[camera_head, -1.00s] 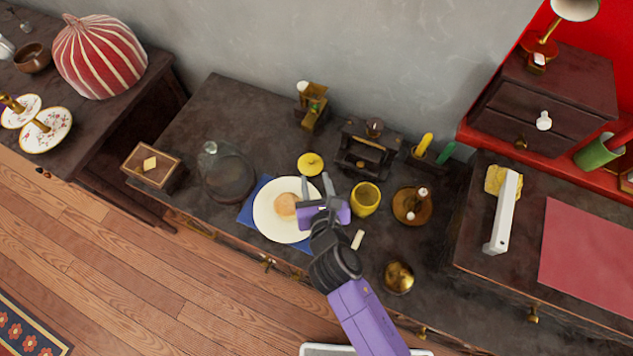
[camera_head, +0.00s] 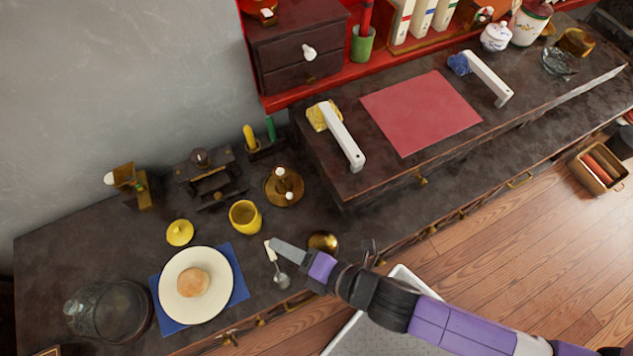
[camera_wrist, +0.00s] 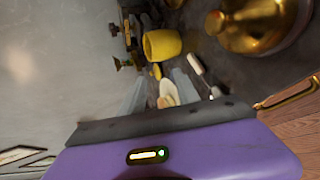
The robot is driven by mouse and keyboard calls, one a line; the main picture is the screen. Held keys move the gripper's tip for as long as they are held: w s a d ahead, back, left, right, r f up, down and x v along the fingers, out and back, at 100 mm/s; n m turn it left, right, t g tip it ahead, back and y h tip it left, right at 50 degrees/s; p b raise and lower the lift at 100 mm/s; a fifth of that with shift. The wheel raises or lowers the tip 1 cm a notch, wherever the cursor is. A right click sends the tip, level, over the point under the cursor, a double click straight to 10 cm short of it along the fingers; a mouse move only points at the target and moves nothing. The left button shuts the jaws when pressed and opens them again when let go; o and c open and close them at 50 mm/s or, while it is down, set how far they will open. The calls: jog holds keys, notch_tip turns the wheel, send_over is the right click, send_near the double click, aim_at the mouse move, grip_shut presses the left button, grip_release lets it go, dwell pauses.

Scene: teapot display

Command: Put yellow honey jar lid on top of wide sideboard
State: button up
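The yellow honey jar lid (camera_head: 180,232) lies on the dark wide sideboard (camera_head: 60,240), just behind the white plate. The open yellow honey jar (camera_head: 245,217) stands to its right, apart from it. My gripper (camera_head: 286,251) is above the sideboard, in front and to the right of the jar. In the wrist view my gripper (camera_wrist: 160,88) has its two grey fingers apart with nothing held between them. The jar (camera_wrist: 162,44) shows large beyond the fingers, and a small yellow patch below it looks like the lid.
A plate (camera_head: 215,303) with a bun sits on a blue napkin. A spoon (camera_head: 281,279) and a brass bowl (camera_head: 323,242) are near my gripper. A glass dome (camera_head: 85,306) stands left. A raised shelf with a red mat (camera_head: 420,112) is at right.

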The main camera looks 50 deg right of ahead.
jog(key=s+d+r+m+t+h, duration=0.1)
jog(key=s+d+r+m, duration=0.4)
jog(key=m, duration=0.6)
jog(key=s+d+r+m+t+h, duration=0.1)
jog(key=s+d+r+m, duration=0.3)
jog(key=s+r+m, duration=0.5)
notch_tip(320, 180, up, 3)
jog(key=shift+s+d+r+m+h, duration=0.15)
jog(key=shift+d+m+h, duration=0.2)
jog(key=shift+m+h, duration=0.45)
